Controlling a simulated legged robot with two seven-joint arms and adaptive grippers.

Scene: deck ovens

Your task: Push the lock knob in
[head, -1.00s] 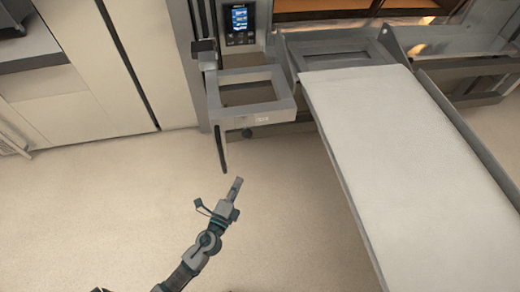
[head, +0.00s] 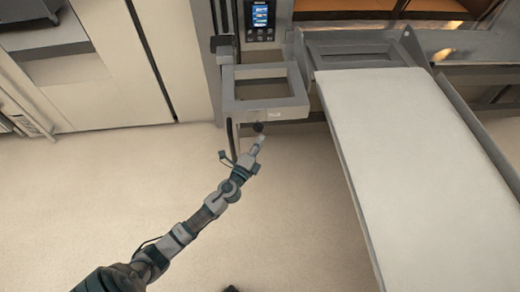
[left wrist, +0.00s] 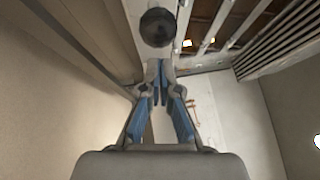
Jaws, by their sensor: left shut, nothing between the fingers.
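The lock knob (head: 258,127) is a small dark round knob under the front edge of the grey rectangular frame. In the left wrist view it is a dark ball (left wrist: 157,27) just beyond the fingertips. My left gripper (head: 260,141) is shut and empty, with its tips just below the knob in the head view. In the left wrist view the closed fingertips (left wrist: 159,72) point at the knob; whether they touch it I cannot tell. My right gripper is not in view.
The grey open frame (head: 297,100) sits above the knob, with a control panel (head: 260,22) behind it. A long pale loading board (head: 400,160) slopes down on the right. A dark vertical bar (head: 229,135) hangs left of the knob. The floor in front is clear.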

